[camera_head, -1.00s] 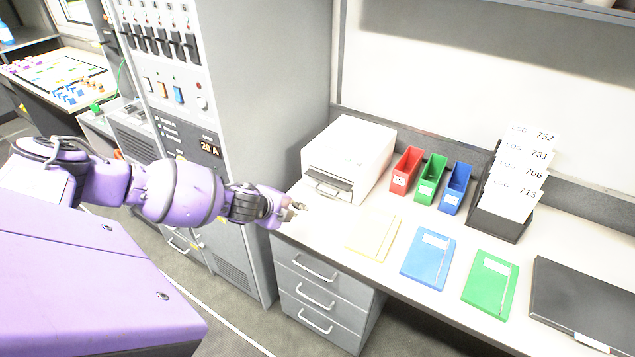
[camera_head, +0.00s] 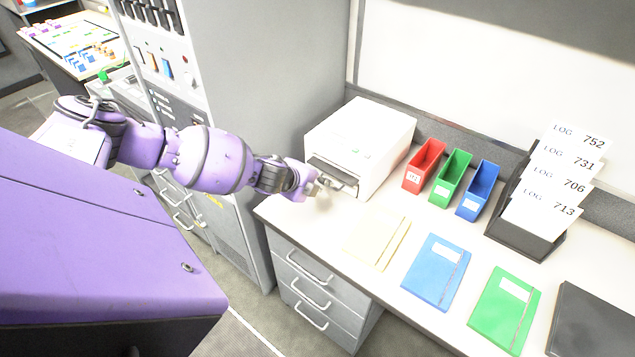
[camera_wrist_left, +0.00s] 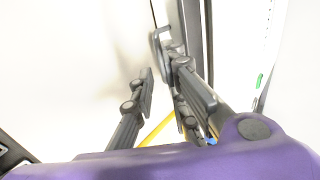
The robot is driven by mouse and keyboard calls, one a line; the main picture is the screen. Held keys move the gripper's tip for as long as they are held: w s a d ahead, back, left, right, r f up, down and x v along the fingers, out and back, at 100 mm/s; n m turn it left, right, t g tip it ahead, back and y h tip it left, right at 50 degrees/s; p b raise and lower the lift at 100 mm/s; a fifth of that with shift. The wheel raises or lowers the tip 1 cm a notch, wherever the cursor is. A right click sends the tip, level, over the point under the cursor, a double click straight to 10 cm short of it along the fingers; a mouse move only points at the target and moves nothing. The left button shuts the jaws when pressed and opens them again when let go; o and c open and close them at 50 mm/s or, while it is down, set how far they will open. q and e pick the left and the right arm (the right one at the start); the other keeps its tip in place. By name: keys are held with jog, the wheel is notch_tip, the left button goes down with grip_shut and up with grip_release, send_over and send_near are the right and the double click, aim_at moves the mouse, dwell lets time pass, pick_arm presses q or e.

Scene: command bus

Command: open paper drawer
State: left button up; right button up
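The white printer-like box (camera_head: 368,140) stands on the desk. Its dark front slot holds the paper drawer (camera_head: 334,172), which has a metal handle at the lower front. My left gripper (camera_head: 325,186) is right at the front of this drawer, close to the handle. In the left wrist view, the left gripper (camera_wrist_left: 165,98) has its two fingers spread apart, with the handle (camera_wrist_left: 160,45) just beyond the tips, near the right finger. Whether a finger touches the handle I cannot tell. The drawer looks shut. My right gripper is not in view.
Red (camera_head: 424,166), green (camera_head: 452,178) and blue (camera_head: 478,190) bins stand right of the box. Yellow, blue (camera_head: 436,270) and green folders lie in front. A grey drawer unit (camera_head: 318,290) is under the desk. A tall grey cabinet (camera_head: 260,90) rises at the left.

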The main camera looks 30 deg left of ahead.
pick_arm(q)
jog(key=shift+b+x, duration=0.3)
jog(key=shift+x, duration=0.65)
jog(key=shift+w+f, duration=0.15)
jog(key=shift+f, duration=0.25)
jog(key=shift+w+f+b, duration=0.35)
jog(key=shift+w+b, duration=0.05)
jog(key=shift+w+f, duration=0.1)
jog(key=shift+w, duration=0.2)
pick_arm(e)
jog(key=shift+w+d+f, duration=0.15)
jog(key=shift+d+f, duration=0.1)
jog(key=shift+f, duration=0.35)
pick_arm(q)
grip_shut()
